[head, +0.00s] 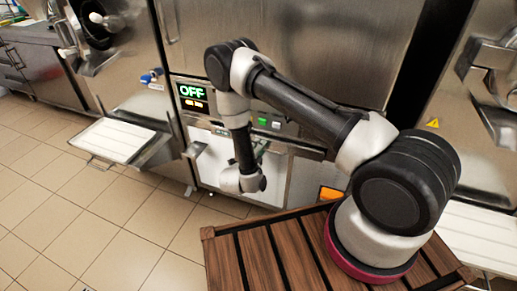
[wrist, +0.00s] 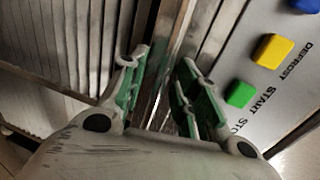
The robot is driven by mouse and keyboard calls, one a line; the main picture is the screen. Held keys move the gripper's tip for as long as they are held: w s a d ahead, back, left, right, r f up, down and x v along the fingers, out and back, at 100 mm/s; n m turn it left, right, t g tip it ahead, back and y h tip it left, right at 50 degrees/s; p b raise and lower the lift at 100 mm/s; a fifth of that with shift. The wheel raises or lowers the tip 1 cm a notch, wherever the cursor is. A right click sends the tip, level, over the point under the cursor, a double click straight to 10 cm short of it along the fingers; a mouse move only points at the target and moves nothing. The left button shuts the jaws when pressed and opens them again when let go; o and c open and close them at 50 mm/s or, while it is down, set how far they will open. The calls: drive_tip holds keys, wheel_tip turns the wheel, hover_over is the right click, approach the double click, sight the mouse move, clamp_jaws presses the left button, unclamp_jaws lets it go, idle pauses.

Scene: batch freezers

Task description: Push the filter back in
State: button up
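In the wrist view, a grey ribbed panel (wrist: 65,45), which looks like the filter, fills the upper left. A vertical metal edge (wrist: 178,35) runs between it and the control panel on the right. My gripper (wrist: 160,88) has green-lined fingers standing apart with a gap between them. The fingers point at this edge; I cannot tell whether they touch it. Nothing is clearly held. In the head view, the end of my arm is low in front of the middle machine (head: 300,45), and the fingers cannot be made out. How far the filter sticks out is unclear.
The control panel has blue, yellow (wrist: 272,51) and green (wrist: 240,94) buttons close to my right finger. A white tray (head: 112,140) juts out at left. The tiled floor (head: 90,215) at left is clear.

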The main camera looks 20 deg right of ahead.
drive_tip(key=shift+c, duration=0.5)
clamp_jaws()
drive_tip(key=shift+d, duration=0.1)
drive_tip(key=shift+r+x, duration=0.25)
drive_tip(key=shift+x, duration=0.9)
drive_tip(key=shift+o, duration=0.5)
unclamp_jaws()
drive_tip(key=shift+w, duration=0.15)
drive_tip(key=v, duration=1.2)
